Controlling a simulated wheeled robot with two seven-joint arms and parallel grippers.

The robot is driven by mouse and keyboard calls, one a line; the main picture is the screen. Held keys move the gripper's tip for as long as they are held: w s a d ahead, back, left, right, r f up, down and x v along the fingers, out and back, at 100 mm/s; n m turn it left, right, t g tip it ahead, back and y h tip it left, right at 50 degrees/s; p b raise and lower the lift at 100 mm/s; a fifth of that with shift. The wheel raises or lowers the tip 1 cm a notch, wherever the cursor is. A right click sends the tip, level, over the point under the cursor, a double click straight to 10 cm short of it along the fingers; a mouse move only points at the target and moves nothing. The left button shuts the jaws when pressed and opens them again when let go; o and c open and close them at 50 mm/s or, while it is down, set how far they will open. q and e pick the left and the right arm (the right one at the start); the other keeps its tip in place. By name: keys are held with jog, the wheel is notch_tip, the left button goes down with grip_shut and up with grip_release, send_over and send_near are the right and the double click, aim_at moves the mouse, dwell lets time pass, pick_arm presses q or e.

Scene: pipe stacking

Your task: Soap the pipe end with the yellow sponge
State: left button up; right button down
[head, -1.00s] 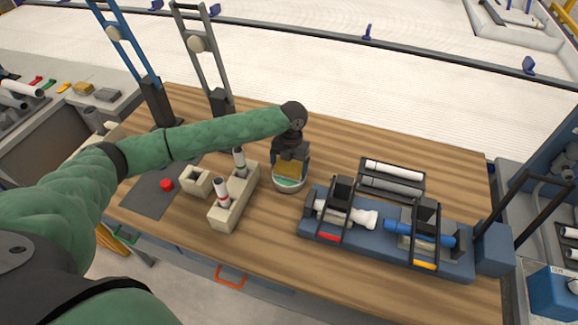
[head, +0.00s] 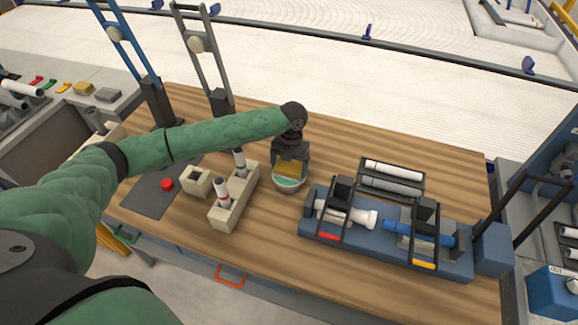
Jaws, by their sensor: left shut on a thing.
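My left gripper (head: 290,158) is shut on the yellow sponge (head: 290,169), pointing down over a small round bowl (head: 289,187) with green-white contents. The sponge is at the bowl's mouth; I cannot tell whether it touches the contents. To the right, a blue clamp fixture (head: 385,258) holds a white pipe (head: 345,213) with a flared end and a blue pipe (head: 420,233). The two pipe ends face each other with a gap between them. My right gripper is not in view.
A beige block (head: 235,198) holds two upright marker-like tubes, left of the bowl. An empty square beige holder (head: 197,181) and a red button (head: 167,184) are further left. A black rack (head: 391,179) with white and grey pipes stands behind the fixture. Bare wood lies between bowl and fixture.

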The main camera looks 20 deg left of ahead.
aim_at(289, 166)
pick_arm(q)
jog(key=shift+f, duration=0.1)
jog(key=shift+r+p, duration=0.8)
jog(key=shift+r, duration=0.2)
jog(key=shift+r+p, duration=1.85)
jog(key=shift+r, duration=0.75)
